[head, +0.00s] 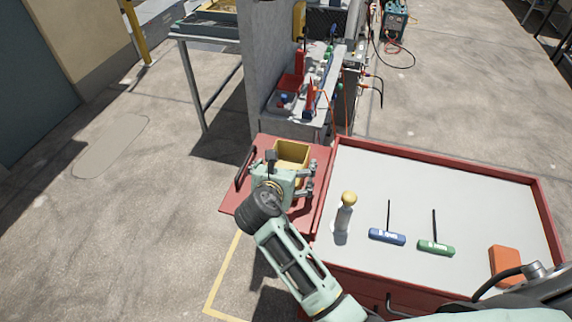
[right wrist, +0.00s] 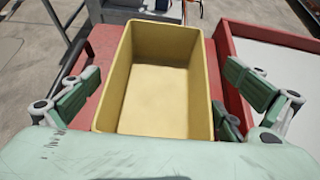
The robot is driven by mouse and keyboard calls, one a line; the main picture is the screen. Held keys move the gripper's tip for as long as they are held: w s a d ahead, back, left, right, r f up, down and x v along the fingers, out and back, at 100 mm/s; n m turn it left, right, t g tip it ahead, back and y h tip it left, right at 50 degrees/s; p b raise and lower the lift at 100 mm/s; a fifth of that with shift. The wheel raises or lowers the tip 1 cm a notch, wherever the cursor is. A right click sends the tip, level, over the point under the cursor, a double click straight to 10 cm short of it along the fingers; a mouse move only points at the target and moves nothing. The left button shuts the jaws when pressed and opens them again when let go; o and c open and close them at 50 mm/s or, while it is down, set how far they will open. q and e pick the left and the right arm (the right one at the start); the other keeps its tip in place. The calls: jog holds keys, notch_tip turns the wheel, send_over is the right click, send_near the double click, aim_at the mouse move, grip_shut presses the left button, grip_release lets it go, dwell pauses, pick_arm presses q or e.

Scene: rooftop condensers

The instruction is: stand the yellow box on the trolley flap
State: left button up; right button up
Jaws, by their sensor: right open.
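The yellow box (head: 293,152) is an open-topped, empty bin standing upright on the red trolley flap (head: 236,197). In the right wrist view the box (right wrist: 160,85) fills the middle, with the red flap (right wrist: 103,42) showing beside it. My right gripper (head: 284,177) is open, at the near side of the box. Its fingers lie to the left and right of the box, and a gap shows on the left side. The near lower part of the box is hidden by the gripper. My left gripper is not in view.
The trolley's grey top (head: 450,190) has a raised red rim. On it are a yellow-capped bottle (head: 344,215), a blue-handled hex key (head: 387,237), a green-handled hex key (head: 436,247) and an orange block (head: 505,265). A cluttered grey bench (head: 283,103) stands just behind the flap.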

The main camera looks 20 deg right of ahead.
jog(key=p+v, duration=0.9)
jog(key=v, duration=0.2)
jog(key=shift+s+a, duration=0.15)
